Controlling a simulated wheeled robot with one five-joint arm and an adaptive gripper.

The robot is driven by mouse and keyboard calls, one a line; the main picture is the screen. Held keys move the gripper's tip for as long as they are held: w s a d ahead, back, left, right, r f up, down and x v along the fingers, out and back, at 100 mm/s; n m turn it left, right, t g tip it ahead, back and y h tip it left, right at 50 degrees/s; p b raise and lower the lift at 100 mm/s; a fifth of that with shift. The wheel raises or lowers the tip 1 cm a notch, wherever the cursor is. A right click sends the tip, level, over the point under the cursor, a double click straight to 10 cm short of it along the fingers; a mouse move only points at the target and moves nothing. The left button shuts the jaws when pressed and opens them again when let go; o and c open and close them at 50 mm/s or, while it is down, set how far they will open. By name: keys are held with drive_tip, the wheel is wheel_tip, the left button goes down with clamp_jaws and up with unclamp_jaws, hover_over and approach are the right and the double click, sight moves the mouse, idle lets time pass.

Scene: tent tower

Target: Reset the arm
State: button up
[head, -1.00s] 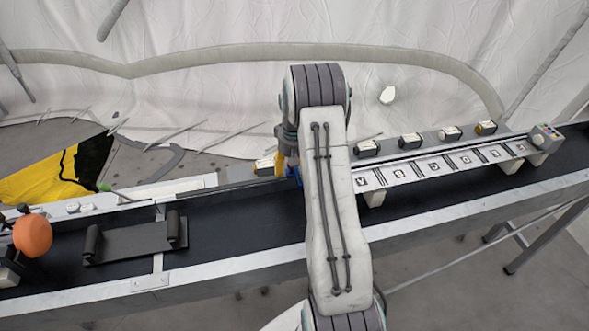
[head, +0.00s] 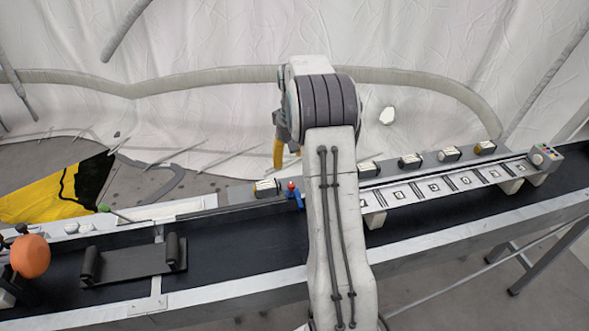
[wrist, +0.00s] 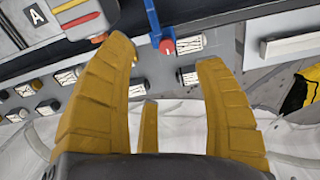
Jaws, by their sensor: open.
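My arm stands in the middle of the head view. My gripper (head: 280,152) hangs behind its upper joint, with one yellow finger showing above the far edge of the bench. In the wrist view my gripper (wrist: 170,75) shows its yellow fingers spread apart, with nothing between them. A red knob with a blue lever (wrist: 163,42) shows beyond the fingertips, apart from them. It also shows in the head view beside my arm, as a red-topped blue piece (head: 294,191).
A long black-topped bench (head: 235,239) crosses the view. A rack with marked slots (head: 445,186) and several small labelled blocks stands at right. A dark cradle (head: 133,261) and an orange ball (head: 30,256) are at left. White tent fabric hangs behind.

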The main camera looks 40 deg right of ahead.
drive_tip(key=shift+r, duration=0.2)
idle(0.6)
drive_tip(key=shift+w+d, duration=0.1)
drive_tip(key=shift+w, duration=0.05)
drive_tip(key=shift+m+g, duration=0.4)
drive_tip(key=s+f, duration=0.1)
drive_tip(key=s+a+f, duration=0.1)
drive_tip(key=f, duration=0.1)
drive_tip(key=s+a+f, duration=0.1)
drive_tip(key=f, duration=0.1)
drive_tip(key=shift+s+a, duration=0.1)
drive_tip(key=shift+s, duration=0.3)
drive_tip(key=s+a+r+n, duration=0.1)
drive_tip(key=s+a+r, duration=0.2)
drive_tip(key=s+a, duration=0.3)
drive_tip(key=s+a+r+n+t, duration=0.1)
drive_tip(key=s+a+r, duration=0.1)
drive_tip(key=s+a, duration=0.4)
drive_tip(key=s+a+r+n, duration=0.1)
drive_tip(key=s+a+r, duration=0.25)
drive_tip(key=s, duration=0.45)
drive_tip(key=s+a+r+n+t, duration=0.1)
drive_tip(key=a+r+n+t, duration=0.1)
drive_tip(key=a+r+t, duration=0.2)
drive_tip(key=shift+s+a+r, duration=0.15)
drive_tip(key=shift+a+r, duration=0.55)
drive_tip(key=shift+a, duration=0.1)
